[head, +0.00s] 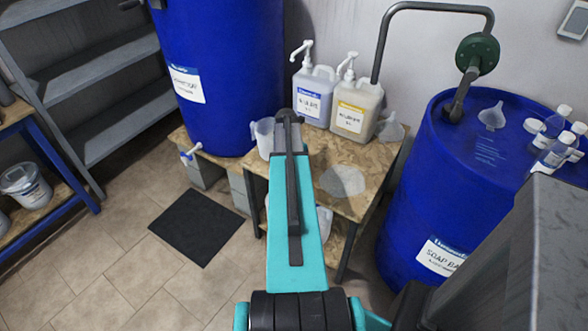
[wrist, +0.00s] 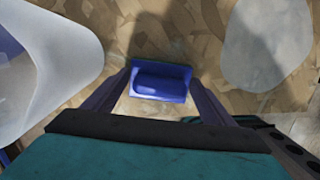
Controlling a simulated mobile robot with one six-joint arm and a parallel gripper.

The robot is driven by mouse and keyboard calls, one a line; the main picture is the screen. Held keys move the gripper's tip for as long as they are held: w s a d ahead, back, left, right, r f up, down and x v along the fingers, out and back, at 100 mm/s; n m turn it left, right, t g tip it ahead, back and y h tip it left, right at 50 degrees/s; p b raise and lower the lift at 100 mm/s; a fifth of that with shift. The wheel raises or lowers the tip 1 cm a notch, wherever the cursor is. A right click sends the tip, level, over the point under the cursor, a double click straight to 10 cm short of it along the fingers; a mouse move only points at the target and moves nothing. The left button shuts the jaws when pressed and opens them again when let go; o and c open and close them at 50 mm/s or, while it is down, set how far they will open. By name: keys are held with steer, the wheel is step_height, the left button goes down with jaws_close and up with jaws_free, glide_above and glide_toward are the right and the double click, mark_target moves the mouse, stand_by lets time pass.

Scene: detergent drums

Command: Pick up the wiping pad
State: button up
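The wiping pad, a small blue block with a raised rim (wrist: 160,81), shows in the wrist view between the fingers of my gripper (wrist: 161,88). One finger is at each side of it, close to its ends. I cannot tell whether the fingers press on it or leave a thin gap. I also cannot tell whether it rests on the board or is just above it. In the head view my teal arm reaches over the wooden bench (head: 362,208) and hides both fingertips and pad.
A clear jug (head: 264,138) is left of my arm; its translucent side fills the wrist view's left edge (wrist: 35,70). Two pump bottles (head: 314,95) (head: 356,109) and a funnel (head: 391,128) stand behind. A pale round patch (head: 342,181) lies right. Blue drums (head: 225,60) (head: 440,190) flank the bench.

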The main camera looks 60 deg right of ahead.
steer(key=c, duration=0.4)
steer(key=shift+r, duration=0.15)
steer(key=shift+r, duration=0.8)
steer(key=shift+r+b, duration=0.5)
steer(key=shift+r, duration=0.4)
steer(key=s+a, duration=0.1)
steer(key=a, duration=0.4)
steer(key=a+r+b, duration=0.1)
steer(key=a, duration=0.4)
steer(key=s+a+b, duration=0.1)
steer(key=a, duration=0.4)
steer(key=shift+s+a+r, duration=0.15)
steer(key=shift+s+a, duration=0.15)
steer(key=shift+a, duration=0.1)
